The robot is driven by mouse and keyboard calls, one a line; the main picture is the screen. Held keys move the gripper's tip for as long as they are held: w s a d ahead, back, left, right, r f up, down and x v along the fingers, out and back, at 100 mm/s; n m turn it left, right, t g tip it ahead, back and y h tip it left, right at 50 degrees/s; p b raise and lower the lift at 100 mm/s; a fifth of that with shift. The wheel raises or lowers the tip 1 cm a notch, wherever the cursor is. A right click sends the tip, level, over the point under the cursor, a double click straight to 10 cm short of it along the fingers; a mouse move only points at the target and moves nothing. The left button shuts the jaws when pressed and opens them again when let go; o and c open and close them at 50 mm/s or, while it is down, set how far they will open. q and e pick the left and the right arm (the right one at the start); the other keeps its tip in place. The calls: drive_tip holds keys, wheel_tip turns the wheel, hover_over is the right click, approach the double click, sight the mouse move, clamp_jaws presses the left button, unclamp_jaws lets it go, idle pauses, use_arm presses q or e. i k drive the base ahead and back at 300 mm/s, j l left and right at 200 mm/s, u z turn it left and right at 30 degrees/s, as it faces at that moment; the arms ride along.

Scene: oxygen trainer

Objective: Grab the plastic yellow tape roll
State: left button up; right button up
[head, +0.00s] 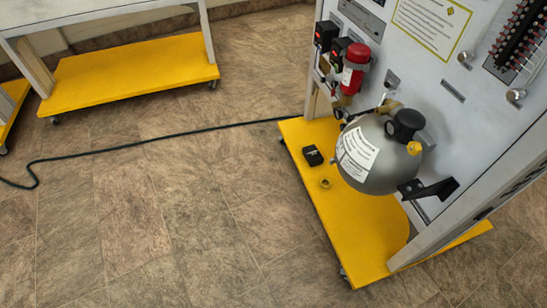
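A small yellow tape roll (325,184) lies on the yellow base shelf (345,240) of the oxygen trainer, at the right of the head view. It sits just left of and below the grey spherical tank, close to a small black box. Its colour is near that of the shelf, so its outline is small and faint. Neither of my grippers shows in the head view.
The grey tank (382,170) overhangs the shelf beside the roll. A black box (312,155) lies behind the roll. The trainer panel (400,70) rises at the right. A dark cable (150,141) crosses the floor. Open tiled floor (200,220) lies left of the shelf.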

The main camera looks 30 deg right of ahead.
sight(324, 179)
drive_tip(key=i+j, duration=0.15)
drive_tip(key=i, duration=0.3)
drive_tip(key=i+j+u, duration=0.15)
drive_tip(key=i, duration=0.35)
drive_tip(key=i+z, duration=0.75)
drive_tip(key=i+j+z, duration=0.15)
drive_tip(key=z, duration=0.25)
drive_tip(key=i+j+z, duration=0.4)
drive_tip(key=i+z, duration=0.2)
drive_tip(key=z, duration=0.3)
drive_tip(key=i+z, duration=0.15)
drive_tip(key=z, duration=0.3)
drive_tip(key=i+j+z, duration=0.15)
drive_tip(key=z, duration=0.35)
drive_tip(key=i+j+z, duration=0.1)
drive_tip(key=j+z, duration=0.15)
drive_tip(key=z, duration=0.25)
